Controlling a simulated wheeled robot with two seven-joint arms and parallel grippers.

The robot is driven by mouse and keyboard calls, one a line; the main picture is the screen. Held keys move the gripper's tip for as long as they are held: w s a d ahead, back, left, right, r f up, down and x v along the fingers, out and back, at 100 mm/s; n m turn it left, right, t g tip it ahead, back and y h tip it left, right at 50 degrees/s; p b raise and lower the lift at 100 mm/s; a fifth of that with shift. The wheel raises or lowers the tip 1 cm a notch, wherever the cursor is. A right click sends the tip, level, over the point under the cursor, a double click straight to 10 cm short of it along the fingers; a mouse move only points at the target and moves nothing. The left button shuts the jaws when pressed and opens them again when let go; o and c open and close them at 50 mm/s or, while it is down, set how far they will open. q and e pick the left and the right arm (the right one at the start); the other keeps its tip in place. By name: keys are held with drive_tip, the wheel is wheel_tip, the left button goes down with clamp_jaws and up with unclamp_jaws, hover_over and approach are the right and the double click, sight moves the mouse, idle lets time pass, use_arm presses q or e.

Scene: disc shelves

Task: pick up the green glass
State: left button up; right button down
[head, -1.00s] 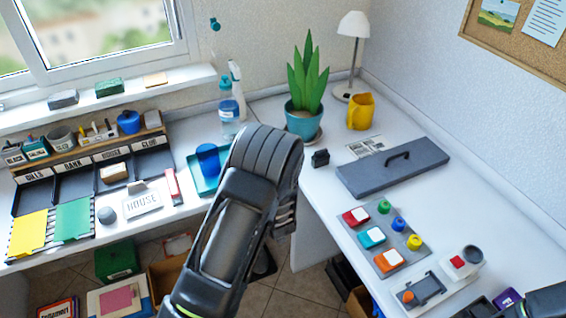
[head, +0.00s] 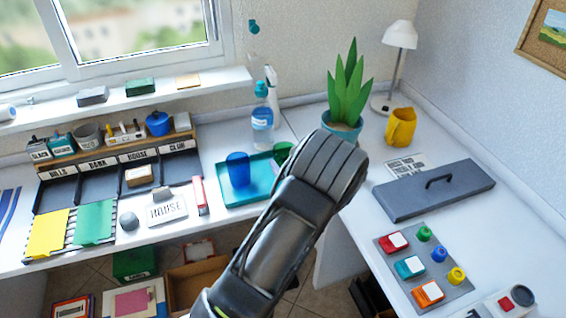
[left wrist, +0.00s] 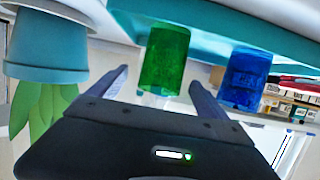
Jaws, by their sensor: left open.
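The green glass (head: 283,152) stands at the right end of the teal tray (head: 232,198), partly hidden by my left arm in the head view. A blue glass (head: 238,170) stands to its left on the tray. The left wrist view is upside down. There the green glass (left wrist: 166,58) shows ahead of my open left gripper (left wrist: 159,77), between the lines of its two fingers. The blue glass (left wrist: 245,78) is just outside the right-hand finger. I cannot tell how far the fingertips are from the green glass. In the head view my arm hides the left gripper's fingers. My right gripper is not in view.
A potted plant (head: 348,90) stands close behind my left wrist. A water bottle (head: 262,120) is behind the tray. A yellow mug (head: 401,127), a lamp (head: 400,36) and a grey lid (head: 433,190) are to the right. A labelled sorter (head: 75,185) is at the left.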

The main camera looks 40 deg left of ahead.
sight(282, 151)
use_arm(q)
drive_tip(key=shift+d+r, duration=0.1)
drive_tip(key=shift+r, duration=0.1)
drive_tip(key=shift+x, duration=1.3)
drive_tip(key=shift+f, duration=0.1)
drive_tip(key=p+x, duration=0.1)
drive_tip(key=x, duration=0.4)
drive_tip(key=shift+s+a, duration=0.15)
drive_tip(key=shift+a, duration=0.05)
drive_tip(key=shift+c, duration=0.2)
drive_tip(key=c, duration=1.8)
